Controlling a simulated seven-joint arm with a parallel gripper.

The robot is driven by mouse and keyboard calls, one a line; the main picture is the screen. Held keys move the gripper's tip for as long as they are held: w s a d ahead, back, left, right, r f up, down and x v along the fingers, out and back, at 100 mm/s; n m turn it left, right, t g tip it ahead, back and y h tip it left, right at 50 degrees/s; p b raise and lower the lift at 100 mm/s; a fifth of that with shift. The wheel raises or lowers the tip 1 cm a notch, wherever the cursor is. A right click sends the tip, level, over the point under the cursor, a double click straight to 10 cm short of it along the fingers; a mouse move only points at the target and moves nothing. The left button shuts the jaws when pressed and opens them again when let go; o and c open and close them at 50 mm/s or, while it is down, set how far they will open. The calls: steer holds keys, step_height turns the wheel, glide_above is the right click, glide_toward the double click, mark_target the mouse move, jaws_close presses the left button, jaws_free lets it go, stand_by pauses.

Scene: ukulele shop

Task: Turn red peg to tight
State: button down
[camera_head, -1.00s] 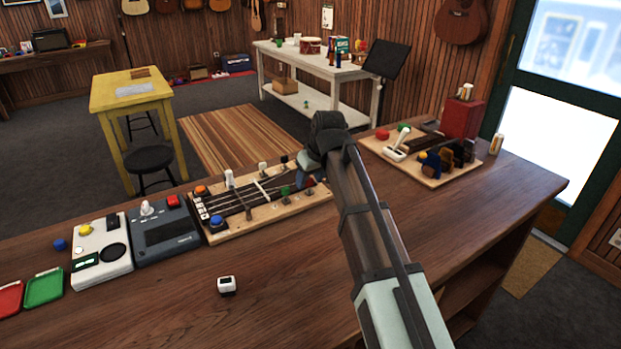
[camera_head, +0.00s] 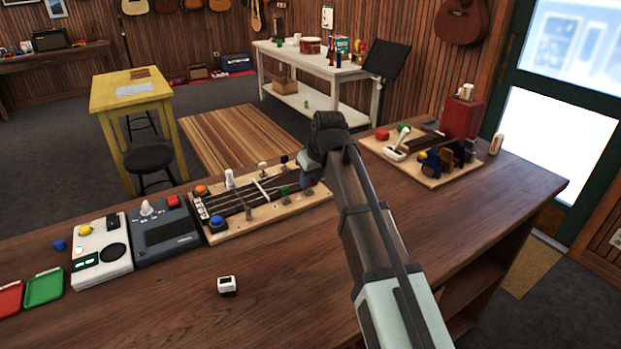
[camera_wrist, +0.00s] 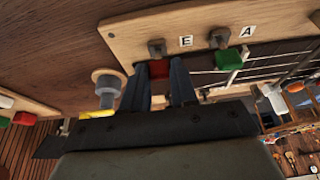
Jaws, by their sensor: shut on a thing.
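The red peg (camera_wrist: 159,69) sits at the edge of the wooden tuner board (camera_wrist: 130,35), beside the letter E, in the wrist view. My gripper (camera_wrist: 160,77) is shut on it, with one dark finger on each side. The green peg (camera_wrist: 229,60) stands to the right, by the letter A, clear of the fingers. In the head view, my gripper (camera_head: 306,175) is at the right end of the board (camera_head: 262,223), and it hides most of the red peg. I cannot read how tight the peg is.
A grey post with a yellow base (camera_wrist: 106,92) stands close left of my fingers in the wrist view. A second board with levers (camera_head: 432,178) lies to the right on the counter. A small white box (camera_head: 227,285) lies in front; the counter around it is clear.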

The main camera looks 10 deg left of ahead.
steer(key=shift+n, duration=0.3)
steer(key=n, duration=0.2)
steer(key=n+g+y, duration=0.1)
steer(key=n, duration=0.1)
steer(key=n+g, duration=0.1)
steer(key=n, duration=0.1)
steer(key=shift+w+d, duration=0.1)
steer(key=shift+w, duration=0.2)
steer(key=n+g, duration=0.1)
steer(key=n, duration=0.2)
steer(key=n+g, duration=0.1)
steer(key=n, duration=0.1)
steer(key=shift+w+n+g, duration=0.1)
steer(key=shift+n+g, duration=0.2)
steer(key=shift+n, duration=0.1)
steer(key=c, duration=0.9)
jaws_free()
steer(key=shift+r, duration=0.15)
steer(key=v, duration=1.3)
steer(key=shift+d+r, duration=0.2)
steer(key=shift+r, duration=0.05)
